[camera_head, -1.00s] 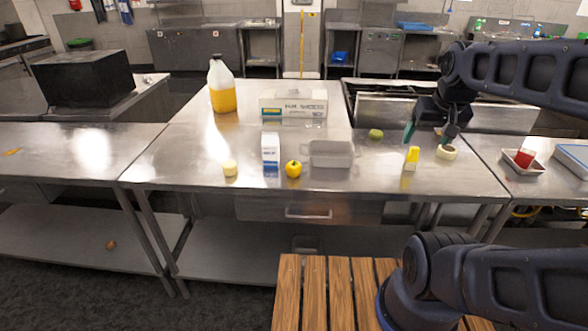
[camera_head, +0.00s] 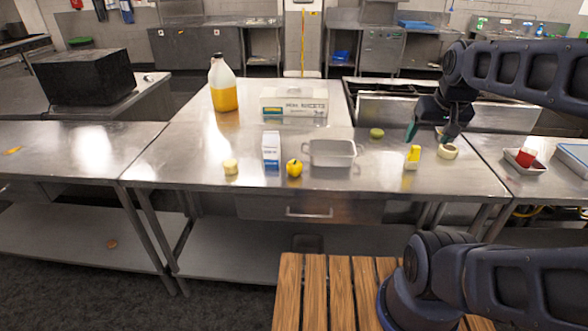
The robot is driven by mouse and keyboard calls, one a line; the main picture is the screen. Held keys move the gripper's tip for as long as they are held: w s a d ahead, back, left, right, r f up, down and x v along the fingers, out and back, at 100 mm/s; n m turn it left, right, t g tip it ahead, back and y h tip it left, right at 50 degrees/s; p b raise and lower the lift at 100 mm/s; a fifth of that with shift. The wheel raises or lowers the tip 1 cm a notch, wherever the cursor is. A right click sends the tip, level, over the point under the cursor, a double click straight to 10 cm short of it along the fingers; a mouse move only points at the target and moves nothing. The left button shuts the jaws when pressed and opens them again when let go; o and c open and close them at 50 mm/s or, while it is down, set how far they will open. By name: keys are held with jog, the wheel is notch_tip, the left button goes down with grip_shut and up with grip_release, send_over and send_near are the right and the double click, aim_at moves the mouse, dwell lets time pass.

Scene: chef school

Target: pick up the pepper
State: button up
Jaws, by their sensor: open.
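A small round yellow item (camera_head: 294,168) with a dark mark on top looks like a yellow pepper. It sits near the front of the middle steel table (camera_head: 210,178), between a white and blue carton and a grey pan. A small green round item (camera_head: 376,133) lies farther back; I cannot tell if it is a pepper. My gripper (camera_head: 428,134) is open and empty, above the table's right side. It is well to the right of the yellow item and closer to the green one.
The carton (camera_head: 271,149), pan (camera_head: 331,153), yellow-topped container (camera_head: 413,157), pale ring (camera_head: 447,151) and pale yellow piece (camera_head: 230,167) stand nearby. A jug (camera_head: 222,85) and box (camera_head: 294,103) are farther back. A slatted wooden surface (camera_head: 312,295) lies in front.

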jog(key=m+g, duration=0.5)
jog(key=m, duration=1.1)
send_over(295, 162)
jog(key=f, duration=1.5)
jog(key=shift+s+d+f, duration=0.2)
jog(key=shift+f, duration=0.1)
jog(key=shift+a+f, duration=0.1)
jog(key=shift+f, duration=0.2)
jog(key=shift+a+f, duration=0.15)
jog(key=shift+f, duration=5.05)
jog(key=shift+c, duration=0.2)
